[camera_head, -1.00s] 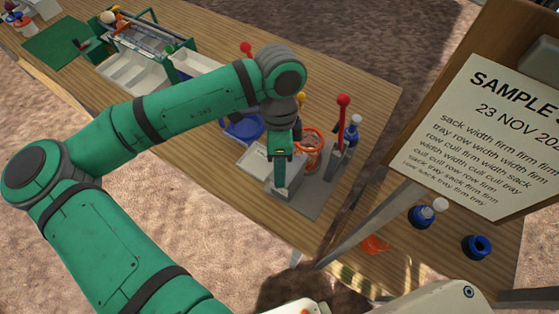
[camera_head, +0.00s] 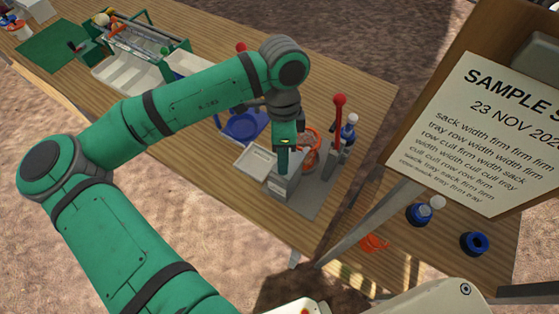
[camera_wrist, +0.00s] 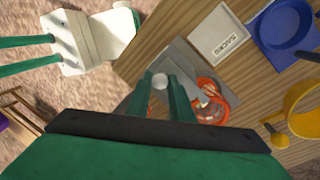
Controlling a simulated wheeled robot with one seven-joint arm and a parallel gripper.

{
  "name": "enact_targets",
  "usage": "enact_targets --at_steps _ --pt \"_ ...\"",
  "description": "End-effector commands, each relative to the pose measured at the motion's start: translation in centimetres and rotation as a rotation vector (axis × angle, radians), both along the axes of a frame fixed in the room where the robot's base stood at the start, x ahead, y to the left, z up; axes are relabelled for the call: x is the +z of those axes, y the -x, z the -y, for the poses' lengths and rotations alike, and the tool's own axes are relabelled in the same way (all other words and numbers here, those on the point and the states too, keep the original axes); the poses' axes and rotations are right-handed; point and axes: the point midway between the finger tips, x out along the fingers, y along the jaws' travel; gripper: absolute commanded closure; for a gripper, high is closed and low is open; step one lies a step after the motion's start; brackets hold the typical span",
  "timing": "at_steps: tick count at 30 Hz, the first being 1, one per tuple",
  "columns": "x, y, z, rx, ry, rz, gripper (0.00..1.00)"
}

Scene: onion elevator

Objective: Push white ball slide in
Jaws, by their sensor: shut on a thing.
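The white ball (camera_wrist: 160,81) shows in the wrist view as a small round knob between the tips of my two green fingers. My gripper (camera_wrist: 161,92) is shut on it; it also shows in the head view (camera_head: 283,165), pointing down at the grey box (camera_head: 284,188) on the table. The ball is hidden behind the fingers in the head view. The slide that the ball belongs to cannot be made out under my fingers. The box stands on a flat grey plate (camera_head: 311,205).
A red-knobbed lever (camera_head: 338,125) and orange rings (camera_head: 309,152) stand close right of my gripper. A labelled white tray (camera_wrist: 222,34) and blue dish (camera_wrist: 286,25) lie beside it. A large sign (camera_head: 490,135) rises at right.

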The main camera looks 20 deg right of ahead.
Motion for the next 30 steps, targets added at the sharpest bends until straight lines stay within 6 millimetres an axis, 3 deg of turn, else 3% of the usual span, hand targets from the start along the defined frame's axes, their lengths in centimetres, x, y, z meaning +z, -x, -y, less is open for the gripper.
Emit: enact_targets --at_steps 24,25,27,30 --pt "0.1 -1.7 2.3 -0.001 0.0 0.005 1.0" --pt "0.1 -1.7 2.3 -0.001 0.001 0.005 0.73" --pt "0.1 -1.7 2.3 -0.002 0.001 0.004 0.58" --pt "0.1 -1.7 2.2 -0.002 0.0 0.003 0.58"
